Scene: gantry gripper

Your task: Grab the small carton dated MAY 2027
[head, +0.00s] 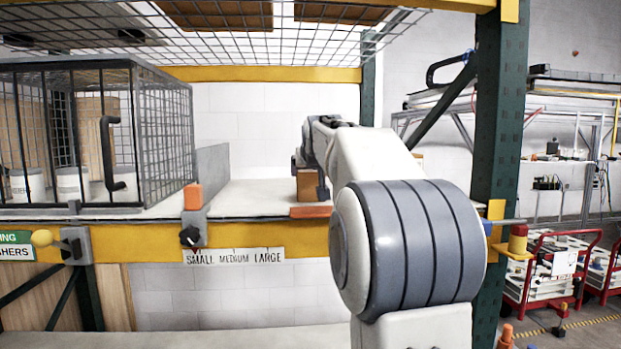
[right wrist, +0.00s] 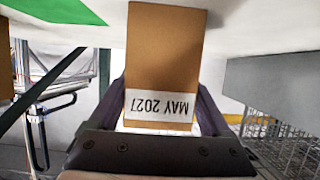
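The brown carton (head: 307,183) stands near the shelf's front edge in the head view, partly hidden by my right arm. In the right wrist view the carton (right wrist: 166,55) is large and central, with a white label reading MAY 2027 upside down. My right gripper (right wrist: 162,88) has one dark finger along each side of the carton, very close to it. The carton's front hides the inner finger faces, so I cannot tell whether they press on it. The carton appears to rest on the shelf. My left gripper is not in view.
A wire cage (head: 95,130) with white tubs stands on the shelf at left. A grey divider (head: 212,172) is left of the carton. A wire mesh deck (head: 270,38) hangs overhead, and a green post (head: 498,130) rises at right. The shelf between divider and carton is clear.

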